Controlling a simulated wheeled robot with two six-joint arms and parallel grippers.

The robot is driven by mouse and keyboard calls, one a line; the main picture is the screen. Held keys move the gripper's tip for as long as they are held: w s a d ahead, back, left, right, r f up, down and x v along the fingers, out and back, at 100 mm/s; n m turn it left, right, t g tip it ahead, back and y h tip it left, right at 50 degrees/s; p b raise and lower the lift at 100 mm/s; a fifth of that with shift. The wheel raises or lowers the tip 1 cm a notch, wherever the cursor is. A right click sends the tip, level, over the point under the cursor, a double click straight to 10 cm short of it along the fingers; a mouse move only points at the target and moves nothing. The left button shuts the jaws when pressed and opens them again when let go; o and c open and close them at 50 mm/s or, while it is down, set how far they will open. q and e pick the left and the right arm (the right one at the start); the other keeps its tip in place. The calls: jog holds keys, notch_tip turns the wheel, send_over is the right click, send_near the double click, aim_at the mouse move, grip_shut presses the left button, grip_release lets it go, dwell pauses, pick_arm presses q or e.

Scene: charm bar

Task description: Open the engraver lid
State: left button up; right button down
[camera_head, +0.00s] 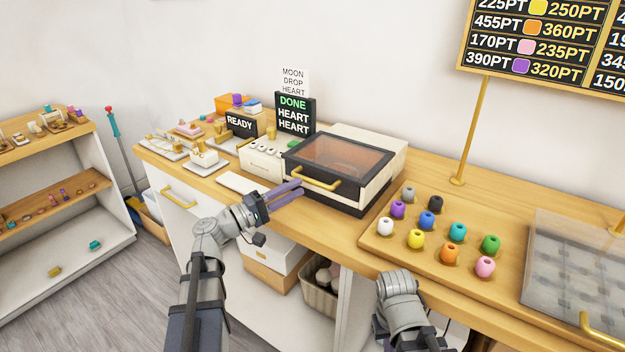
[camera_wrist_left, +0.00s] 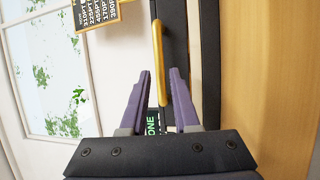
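The engraver (camera_head: 372,145) is a cream box on the counter. Its dark-framed lid (camera_head: 345,153) with a brown see-through window is down. A gold bar handle (camera_head: 315,180) is on the lid's front; it also shows in the left wrist view (camera_wrist_left: 158,60). My left gripper (camera_head: 301,190) is just in front of the handle, with its purple fingers apart and nothing held. In the left wrist view my left gripper (camera_wrist_left: 161,75) has the handle lined up between its fingertips; I cannot tell whether they touch. My right arm shows low in the head view, its fingers out of sight.
A black sign (camera_head: 294,117) reading DONE, HEART, HEART stands behind the cream control box (camera_head: 262,158). A wooden tray (camera_head: 380,238) of several coloured beads lies right of the engraver. A clear-lidded case (camera_head: 575,255) is farther right. A white pad (camera_head: 243,183) lies left of my gripper.

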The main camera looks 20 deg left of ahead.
aim_at(311, 181)
pick_arm(q)
jog(key=shift+p+x, duration=0.4)
jog(key=shift+x, duration=2.35)
grip_shut()
